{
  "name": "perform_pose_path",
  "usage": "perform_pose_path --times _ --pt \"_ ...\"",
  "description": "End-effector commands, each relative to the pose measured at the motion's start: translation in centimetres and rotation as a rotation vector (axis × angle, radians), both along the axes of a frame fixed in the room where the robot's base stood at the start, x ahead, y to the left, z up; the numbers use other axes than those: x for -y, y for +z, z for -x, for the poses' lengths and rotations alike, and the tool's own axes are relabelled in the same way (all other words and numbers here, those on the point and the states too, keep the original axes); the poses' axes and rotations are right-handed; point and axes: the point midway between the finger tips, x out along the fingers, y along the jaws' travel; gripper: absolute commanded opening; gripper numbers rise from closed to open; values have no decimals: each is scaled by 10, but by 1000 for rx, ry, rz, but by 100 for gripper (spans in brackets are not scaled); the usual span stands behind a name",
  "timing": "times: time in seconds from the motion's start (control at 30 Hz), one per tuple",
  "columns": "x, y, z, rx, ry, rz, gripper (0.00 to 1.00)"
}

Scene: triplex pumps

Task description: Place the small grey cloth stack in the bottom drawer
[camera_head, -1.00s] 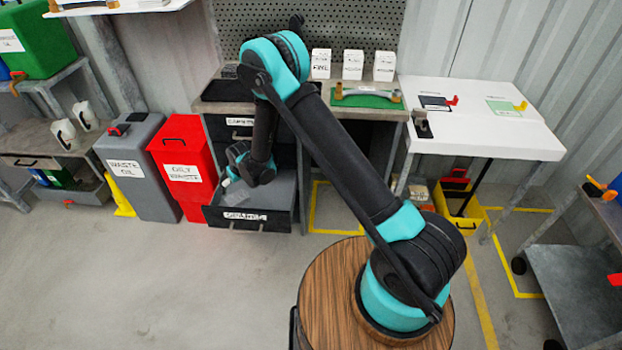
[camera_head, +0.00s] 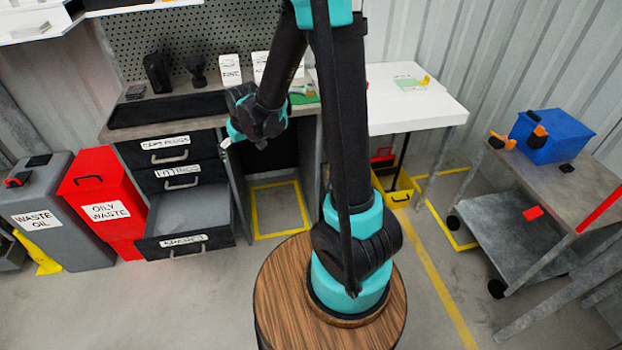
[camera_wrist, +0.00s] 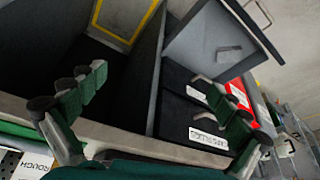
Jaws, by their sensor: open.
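The bottom drawer (camera_head: 150,248) is pulled out below two shut drawers of the workbench. In the wrist view the open drawer (camera_wrist: 188,52) is at upper right, and a small grey flat piece (camera_wrist: 229,54), which looks like the cloth stack, lies on its floor. In the head view I cannot make the stack out clearly inside the drawer. My gripper (camera_head: 230,142) is above and to the right of the open drawer, in front of the bench edge. In the wrist view my gripper (camera_wrist: 160,85) has its fingers spread, with nothing between them.
Red oily waste bin (camera_head: 105,210) and grey waste oil bin (camera_head: 50,215) stand left of the drawers. The benchtop holds a dark tray (camera_head: 165,110) and white boxes (camera_head: 230,70). A white table (camera_head: 410,98) and a cart with a blue bin (camera_head: 552,137) are at right.

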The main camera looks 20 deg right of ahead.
Motion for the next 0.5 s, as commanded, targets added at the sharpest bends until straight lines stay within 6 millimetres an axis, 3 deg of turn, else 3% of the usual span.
perform_pose_path --times 0.03,0.2,0.5 --pt "21 8 15 -1 -29 0 100" --pt "74 27 63 -3 -110 0 100" --pt "143 30 156 -9 -250 0 100"
